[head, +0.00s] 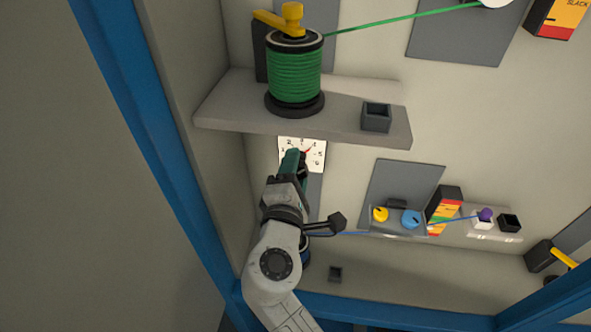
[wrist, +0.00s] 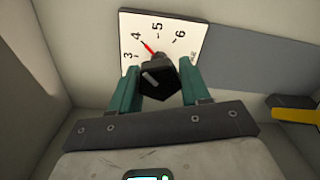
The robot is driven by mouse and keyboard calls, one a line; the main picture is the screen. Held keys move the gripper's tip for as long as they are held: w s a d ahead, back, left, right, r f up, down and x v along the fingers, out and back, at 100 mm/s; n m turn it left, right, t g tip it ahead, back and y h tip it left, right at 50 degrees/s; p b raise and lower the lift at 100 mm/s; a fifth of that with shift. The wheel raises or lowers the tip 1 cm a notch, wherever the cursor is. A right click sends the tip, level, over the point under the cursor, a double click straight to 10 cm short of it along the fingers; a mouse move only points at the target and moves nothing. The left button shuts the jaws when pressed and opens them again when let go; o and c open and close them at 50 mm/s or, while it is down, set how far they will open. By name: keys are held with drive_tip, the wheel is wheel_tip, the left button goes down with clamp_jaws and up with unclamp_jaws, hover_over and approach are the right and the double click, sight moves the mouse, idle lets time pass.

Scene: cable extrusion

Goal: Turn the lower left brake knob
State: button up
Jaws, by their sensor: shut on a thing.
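The brake knob (wrist: 158,79) is dark and faceted, with a pale mark on its face. It sits in front of a white dial plate (wrist: 135,27) with printed numbers, and a red pointer lies near the 4. The dial plate also shows in the head view (head: 317,160), under the shelf. My gripper (wrist: 157,84) has its two green fingers on either side of the knob, shut on it. In the head view my gripper (head: 293,160) covers most of the knob and part of the dial.
Above is a shelf (head: 220,104) with a green cable spool (head: 295,78) and a small dark box (head: 376,117). A yellow knob (head: 380,214) and a blue knob (head: 411,219) are to the right. A side wall stands close on the left. A yellow lever (wrist: 297,115) shows in the wrist view.

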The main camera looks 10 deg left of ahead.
drive_tip(key=m+b, duration=0.1)
drive_tip(key=b, duration=0.1)
drive_tip(key=m+b, duration=0.2)
drive_tip(key=shift+f, duration=0.3)
drive_tip(key=m+b, duration=0.2)
drive_tip(key=m, duration=0.1)
drive_tip(key=m+b, duration=0.1)
drive_tip(key=shift+r+b, duration=0.25)
drive_tip(key=shift+b, duration=0.15)
drive_tip(key=shift+m, duration=0.3)
drive_tip(key=o, duration=1)
drive_tip(key=shift+r, duration=0.15)
drive_tip(key=s+b, duration=0.1)
drive_tip(key=s, duration=0.9)
drive_tip(key=shift+s+a, duration=0.15)
drive_tip(key=shift+s, duration=0.25)
